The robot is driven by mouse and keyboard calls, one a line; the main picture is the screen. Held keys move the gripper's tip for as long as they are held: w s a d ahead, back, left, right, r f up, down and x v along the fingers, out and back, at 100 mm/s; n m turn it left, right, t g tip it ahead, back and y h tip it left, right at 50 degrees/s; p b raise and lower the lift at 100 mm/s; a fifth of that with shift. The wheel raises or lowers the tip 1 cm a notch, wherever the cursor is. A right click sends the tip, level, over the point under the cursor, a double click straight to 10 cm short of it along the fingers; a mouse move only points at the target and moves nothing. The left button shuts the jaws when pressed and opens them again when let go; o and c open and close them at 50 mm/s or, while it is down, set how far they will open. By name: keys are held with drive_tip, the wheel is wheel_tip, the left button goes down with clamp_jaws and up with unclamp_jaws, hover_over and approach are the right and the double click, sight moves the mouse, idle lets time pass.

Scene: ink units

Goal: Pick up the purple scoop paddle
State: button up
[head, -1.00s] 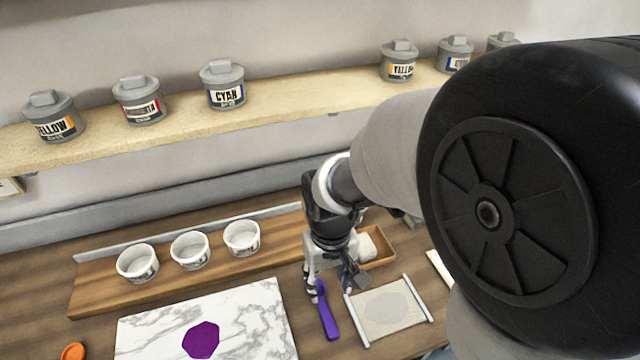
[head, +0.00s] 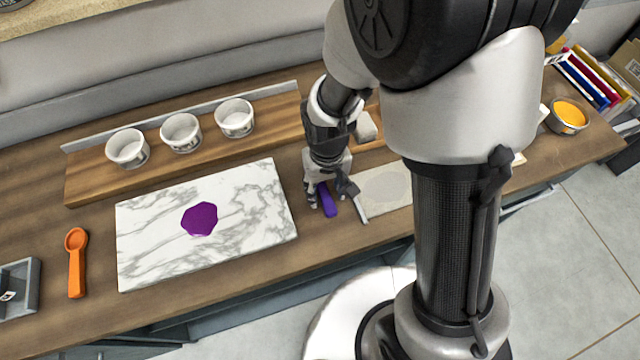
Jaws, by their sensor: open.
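The purple scoop paddle (head: 327,203) lies on the wooden table, between the marble slab (head: 258,248) and a grey mat. Only its near end shows; the rest is hidden behind my gripper. My gripper (head: 327,201) points down over the paddle, fingers apart, one on each side of it. I cannot tell whether the fingers touch it. A purple ink patch (head: 200,219) lies on the marble slab.
Three white cups (head: 181,133) stand on a wooden board behind the slab. An orange scoop (head: 76,262) lies at the left. The grey mat (head: 385,186) is close to the right of my gripper. A bowl of orange-yellow ink (head: 568,116) stands at the far right.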

drive_tip(key=shift+f, duration=0.65)
drive_tip(key=shift+r, duration=0.1)
drive_tip(key=shift+c, duration=0.2)
clamp_jaws()
